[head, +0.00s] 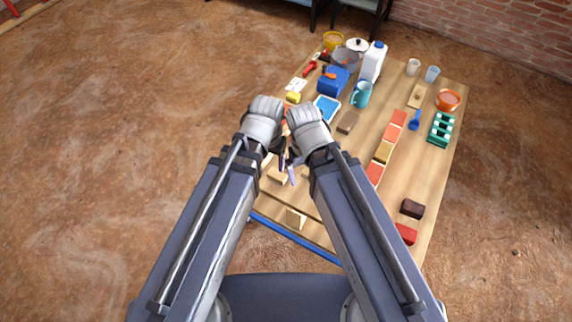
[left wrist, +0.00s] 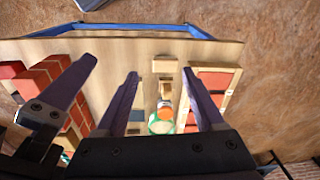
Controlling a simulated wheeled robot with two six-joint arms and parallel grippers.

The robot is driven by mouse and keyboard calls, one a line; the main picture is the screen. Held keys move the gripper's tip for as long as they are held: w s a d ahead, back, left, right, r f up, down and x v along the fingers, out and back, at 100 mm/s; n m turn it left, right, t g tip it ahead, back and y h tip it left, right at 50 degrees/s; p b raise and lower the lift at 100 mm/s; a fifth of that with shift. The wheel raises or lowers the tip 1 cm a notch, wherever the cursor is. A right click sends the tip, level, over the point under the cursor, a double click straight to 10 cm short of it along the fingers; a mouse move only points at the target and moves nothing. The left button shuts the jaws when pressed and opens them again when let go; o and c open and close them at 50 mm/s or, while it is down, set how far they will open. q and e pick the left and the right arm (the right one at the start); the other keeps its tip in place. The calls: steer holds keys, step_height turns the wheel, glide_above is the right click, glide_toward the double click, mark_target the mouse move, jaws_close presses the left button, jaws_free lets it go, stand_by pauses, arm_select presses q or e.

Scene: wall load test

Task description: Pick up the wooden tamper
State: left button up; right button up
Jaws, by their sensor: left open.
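Pale wooden pieces lie on the table below my grippers; one that may be the wooden tamper (head: 278,175) shows just below the left fingers in the head view. In the left wrist view a flat wooden block (left wrist: 165,65) and a smaller upright-looking wooden piece (left wrist: 166,88) lie between the left fingers. I cannot tell for sure which is the tamper. My left gripper (head: 272,157) is open above them, with nothing visibly held; its fingers also show in the left wrist view (left wrist: 159,74). My right gripper (head: 297,165) hangs close beside it, its jaws mostly hidden.
A row of red and tan blocks (head: 384,151), a dark block (head: 346,122) and a teal mug (head: 361,94) stand to the right and beyond. A blue bar (head: 295,240) runs along the near edge.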

step_height(320, 180, down, 14)
steer(key=b, duration=1.1)
steer(key=shift+f+b, duration=0.1)
steer(key=shift+b, duration=0.2)
arm_select(q)
steer(key=w+d+f+t+b, duration=0.1)
steer(key=w+f, duration=0.4)
steer(key=w+d+f+m+t+h+b, duration=0.1)
steer(key=w+d+f+b, duration=0.1)
steer(key=w+f, duration=0.2)
steer(key=w+d+f+t+h+b, duration=0.1)
steer(key=w+f+b, duration=0.1)
steer(key=w+f, duration=0.3)
steer(key=shift+w+d+f+m, duration=0.1)
steer(key=shift+w+f+m, duration=0.05)
steer(key=shift+f, duration=0.75)
steer(key=shift+w+d+f+m, duration=0.1)
steer(key=shift+w+f+m, duration=0.05)
steer(key=shift+f, duration=0.7)
arm_select(e)
step_height(320, 180, down, 5)
steer(key=shift+r, duration=0.1)
arm_select(q)
steer(key=shift+r, duration=0.1)
jaws_close()
